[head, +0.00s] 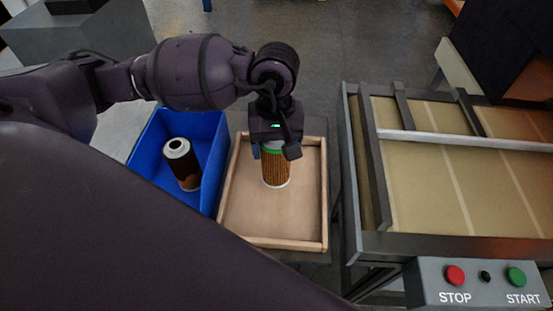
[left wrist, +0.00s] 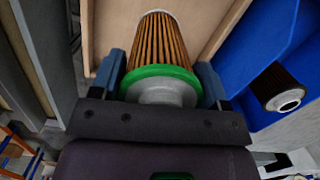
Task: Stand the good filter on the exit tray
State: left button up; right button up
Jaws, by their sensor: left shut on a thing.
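The good filter (head: 275,169) has tan pleats, a green top ring and a pale bottom rim. My left gripper (head: 272,148) is shut on its top end from above. In the left wrist view the filter (left wrist: 160,45) stands between the two blue fingers of the gripper (left wrist: 163,88), at its green ring. The filter is upright over the exit tray (head: 240,228), a shallow tray with wooden rims. I cannot tell whether its bottom touches the tray floor. My right gripper is not in view.
A blue bin (head: 207,150) left of the tray holds a dark, stained filter (head: 184,166), leaning a little. A conveyor (head: 440,170) with a grey frame stands on the right, with a STOP and START button box (head: 480,285) at its front. The tray's front part is clear.

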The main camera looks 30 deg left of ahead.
aim_at(276, 162)
pick_arm(q)
jog(key=shift+f, duration=2.35)
jog(key=shift+f+b, duration=0.2)
jog(key=shift+b, duration=0.2)
jog(key=o, duration=1)
jog(key=shift+c, duration=0.2)
jog(key=shift+r, duration=0.1)
jog(key=r, duration=0.8)
jog(key=w+r+p, duration=0.1)
jog(key=r, duration=0.3)
jog(key=shift+w+a+r, duration=0.1)
jog(key=shift+a, duration=0.3)
